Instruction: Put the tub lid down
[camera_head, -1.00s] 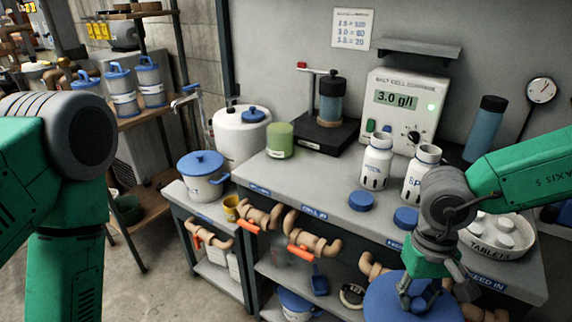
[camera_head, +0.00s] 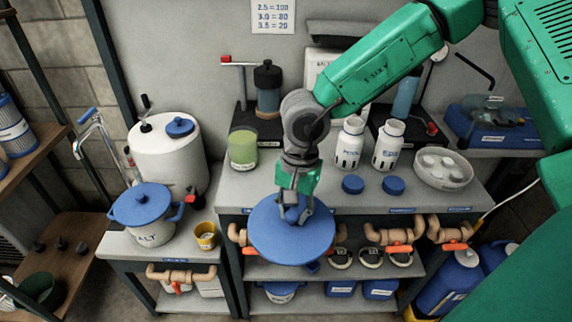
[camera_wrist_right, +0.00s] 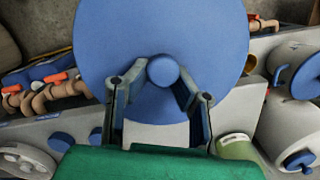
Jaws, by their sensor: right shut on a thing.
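The tub lid (camera_head: 268,238) is a large round blue disc with a knob, held up in front of the bench edge in the head view. My right gripper (camera_head: 294,207) is shut on its knob. In the right wrist view the lid (camera_wrist_right: 160,45) fills the upper middle, and the fingers (camera_wrist_right: 162,85) stand on both sides of the round knob. A white tub marked "ALT" (camera_head: 152,238), with a blue lid (camera_head: 141,204) on it, stands on the lower side table to the left. My left gripper is not in view.
The bench (camera_head: 240,193) holds a green jar (camera_head: 243,152), two white bottles (camera_head: 349,146), two blue caps (camera_head: 352,184) and a tablet dish (camera_head: 442,182). A yellow cup (camera_head: 205,236) stands beside the tub. Pipes with orange valve handles (camera_head: 396,249) run below the bench front.

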